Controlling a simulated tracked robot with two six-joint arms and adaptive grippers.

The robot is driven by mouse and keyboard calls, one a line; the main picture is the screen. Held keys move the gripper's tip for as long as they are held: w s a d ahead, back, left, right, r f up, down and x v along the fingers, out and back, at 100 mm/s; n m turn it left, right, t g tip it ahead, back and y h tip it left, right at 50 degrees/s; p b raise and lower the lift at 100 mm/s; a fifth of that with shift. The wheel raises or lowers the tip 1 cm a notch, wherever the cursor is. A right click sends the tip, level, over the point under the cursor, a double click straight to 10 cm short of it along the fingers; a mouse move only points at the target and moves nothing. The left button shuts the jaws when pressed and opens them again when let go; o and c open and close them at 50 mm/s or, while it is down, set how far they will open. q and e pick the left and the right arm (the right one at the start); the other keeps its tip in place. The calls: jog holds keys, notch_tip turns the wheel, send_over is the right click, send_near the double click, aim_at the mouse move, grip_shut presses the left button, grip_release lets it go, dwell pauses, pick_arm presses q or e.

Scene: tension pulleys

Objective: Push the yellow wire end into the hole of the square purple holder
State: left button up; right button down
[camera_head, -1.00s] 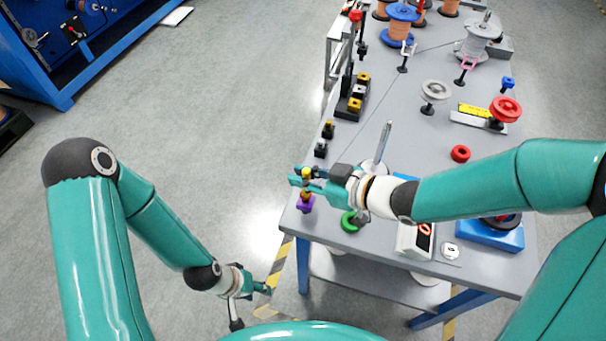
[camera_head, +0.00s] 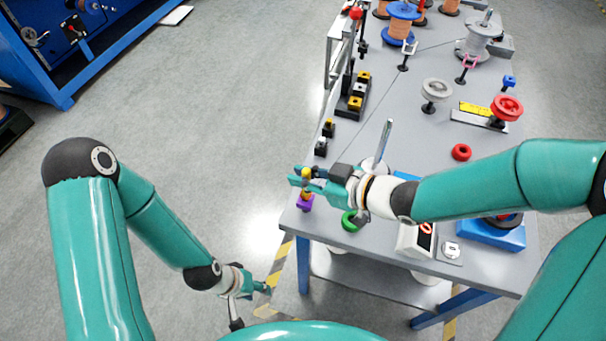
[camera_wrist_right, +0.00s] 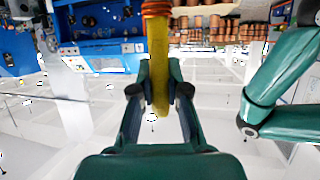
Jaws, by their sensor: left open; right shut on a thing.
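The yellow wire end (camera_head: 306,172) is held in my right gripper (camera_head: 301,181), above the near left corner of the table. The square purple holder (camera_head: 305,203) stands at that corner, just below the gripper. A small orange part shows between the gripper and the holder; whether the wire end is in the hole is hidden. In the right wrist view, the yellow wire end (camera_wrist_right: 161,65) runs between the fingers (camera_wrist_right: 160,95), with orange rings at its top. My left gripper (camera_head: 262,289) is open and empty, low beside the table, over the floor.
Pulleys and spools (camera_head: 398,25) fill the far end. The floor left of the table is clear.

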jog(key=shift+f+b, duration=0.3)
jog(key=shift+f, duration=0.15)
dwell(0.5)
jog(key=c, duration=1.1)
grip_release()
jog(key=o, duration=0.4)
jog(key=shift+d+r, duration=0.1)
jog(key=shift+p+v, duration=2)
jog(key=shift+v, duration=1.4)
